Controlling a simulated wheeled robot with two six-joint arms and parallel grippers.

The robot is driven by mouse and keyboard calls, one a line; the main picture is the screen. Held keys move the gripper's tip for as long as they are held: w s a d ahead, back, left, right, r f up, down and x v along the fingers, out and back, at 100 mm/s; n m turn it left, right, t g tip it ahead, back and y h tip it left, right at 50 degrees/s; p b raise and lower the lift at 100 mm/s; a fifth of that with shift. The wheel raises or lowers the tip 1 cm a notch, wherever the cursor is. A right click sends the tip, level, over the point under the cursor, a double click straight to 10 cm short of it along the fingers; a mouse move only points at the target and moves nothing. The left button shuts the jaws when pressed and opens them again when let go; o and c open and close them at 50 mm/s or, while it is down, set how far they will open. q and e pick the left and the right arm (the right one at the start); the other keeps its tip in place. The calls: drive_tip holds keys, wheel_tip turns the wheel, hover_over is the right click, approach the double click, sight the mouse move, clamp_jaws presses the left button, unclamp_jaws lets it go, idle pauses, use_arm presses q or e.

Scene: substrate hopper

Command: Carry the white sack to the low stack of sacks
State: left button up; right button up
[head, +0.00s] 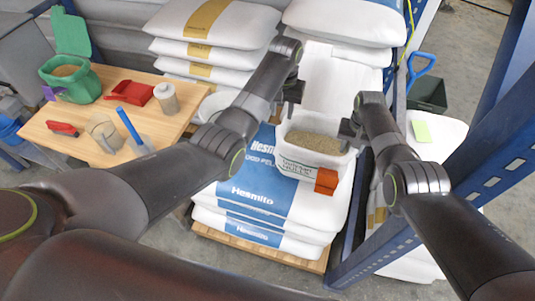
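The white sack (312,160) is open at the top, full of tan grains, with dark print and an orange tag on its front. It is upright and overlaps the upper right of the low stack of sacks (257,197), white with blue Hesmito bands. I cannot tell whether it rests on the stack or hangs just above it. My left gripper (288,106) is at the sack's upper left rim. My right gripper (350,132) is at its right rim. Both appear to touch the sack, but their finger gaps are hidden.
Taller stacks of white sacks stand behind, one with yellow bands (203,50). A wooden table (78,148) at left holds a green bag (72,82), a red scoop (132,92) and small containers. A blue rack post (415,215) stands close on the right.

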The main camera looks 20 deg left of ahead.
wheel_tip(320, 180, up, 10)
drive_tip(key=shift+s+r, duration=0.1)
idle(0.4)
idle(0.5)
